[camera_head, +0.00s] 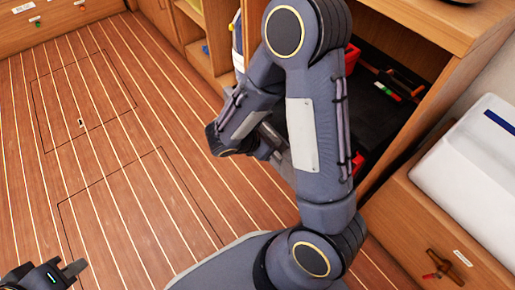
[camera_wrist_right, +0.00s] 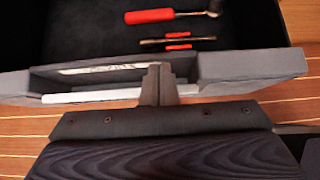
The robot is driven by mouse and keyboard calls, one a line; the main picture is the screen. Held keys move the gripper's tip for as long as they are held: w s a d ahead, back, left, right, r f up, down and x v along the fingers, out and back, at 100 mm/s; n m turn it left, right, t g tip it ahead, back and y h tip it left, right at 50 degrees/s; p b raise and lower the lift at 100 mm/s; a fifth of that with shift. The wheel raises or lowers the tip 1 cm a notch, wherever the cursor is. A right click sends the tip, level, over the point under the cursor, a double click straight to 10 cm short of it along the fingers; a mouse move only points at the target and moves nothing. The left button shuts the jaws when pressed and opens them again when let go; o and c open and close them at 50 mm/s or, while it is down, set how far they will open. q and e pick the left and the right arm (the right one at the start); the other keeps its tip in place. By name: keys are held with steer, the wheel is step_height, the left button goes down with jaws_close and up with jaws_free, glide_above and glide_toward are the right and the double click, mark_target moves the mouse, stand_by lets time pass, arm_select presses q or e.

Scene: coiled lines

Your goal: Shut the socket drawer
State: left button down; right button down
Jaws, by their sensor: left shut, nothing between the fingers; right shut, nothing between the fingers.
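The socket drawer shows in the right wrist view as a dark tray (camera_wrist_right: 75,30) behind a grey front (camera_wrist_right: 252,66); it stands open. Its front has a recess with a pale label and a light handle bar (camera_wrist_right: 95,95). A red-handled tool (camera_wrist_right: 150,15) and a thin tool with red parts (camera_wrist_right: 178,42) lie inside. My right gripper (camera_wrist_right: 158,72) is shut and empty, its fingertips over the handle recess; whether they touch it I cannot tell. In the head view my right arm hides most of the drawer front. My left gripper (camera_head: 76,268) is shut and empty, low at the left.
A wooden cabinet (camera_head: 418,22) surrounds a dark space holding tools (camera_head: 390,85) and red items. A white box (camera_head: 470,165) sits on a wooden unit with a latch (camera_head: 444,266) at the right. The striped wooden floor (camera_head: 110,150) is clear at the left.

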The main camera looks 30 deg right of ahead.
steer(key=w+d, duration=0.1)
steer(key=d, duration=1.4)
steer(key=shift+w+a, duration=0.1)
